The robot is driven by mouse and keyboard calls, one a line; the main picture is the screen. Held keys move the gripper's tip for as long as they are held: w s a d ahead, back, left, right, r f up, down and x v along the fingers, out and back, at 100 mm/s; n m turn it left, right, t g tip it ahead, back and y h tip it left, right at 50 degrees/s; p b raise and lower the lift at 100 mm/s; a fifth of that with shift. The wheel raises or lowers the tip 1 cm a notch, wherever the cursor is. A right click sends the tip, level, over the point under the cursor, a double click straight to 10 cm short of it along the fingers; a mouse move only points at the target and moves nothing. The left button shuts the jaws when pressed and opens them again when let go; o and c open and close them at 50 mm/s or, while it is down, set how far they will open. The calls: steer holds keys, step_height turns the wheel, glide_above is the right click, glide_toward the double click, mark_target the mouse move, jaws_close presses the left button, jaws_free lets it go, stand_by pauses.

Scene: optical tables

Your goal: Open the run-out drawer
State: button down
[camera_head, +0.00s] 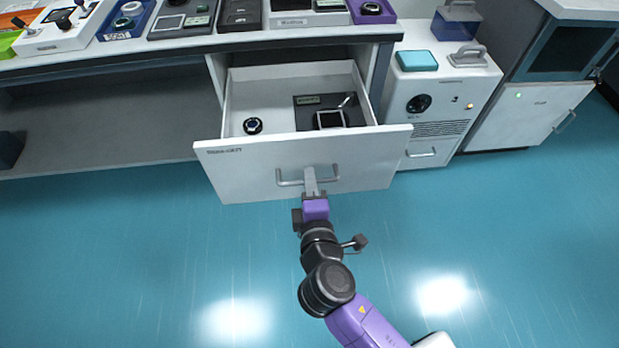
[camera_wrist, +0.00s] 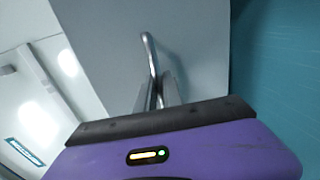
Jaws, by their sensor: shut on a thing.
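The run-out drawer (camera_head: 360,163) is pulled well out from under the bench, and its inside shows. It has a white front with a small label at its upper left and a grey bar handle (camera_head: 290,183). My gripper (camera_head: 310,180) is shut on the middle of the handle. In the wrist view the handle (camera_wrist: 150,55) runs up out from between the fingers (camera_wrist: 158,92), against the pale drawer front. The finger contact itself is partly hidden by the gripper body.
In the drawer lie a round black item (camera_head: 253,125) and a dark plate (camera_head: 309,113) bearing a small framed device. A white cabinet unit (camera_head: 440,107) stands close on the right. Several instruments line the bench top (camera_head: 180,47). The teal floor (camera_head: 110,250) is clear.

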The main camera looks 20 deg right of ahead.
steer(key=c, duration=1.5)
jaws_free()
steer(key=v, duration=0.7)
steer(key=shift+s+p, duration=0.3)
steer(key=shift+s, duration=0.05)
steer(key=shift+a, duration=0.15)
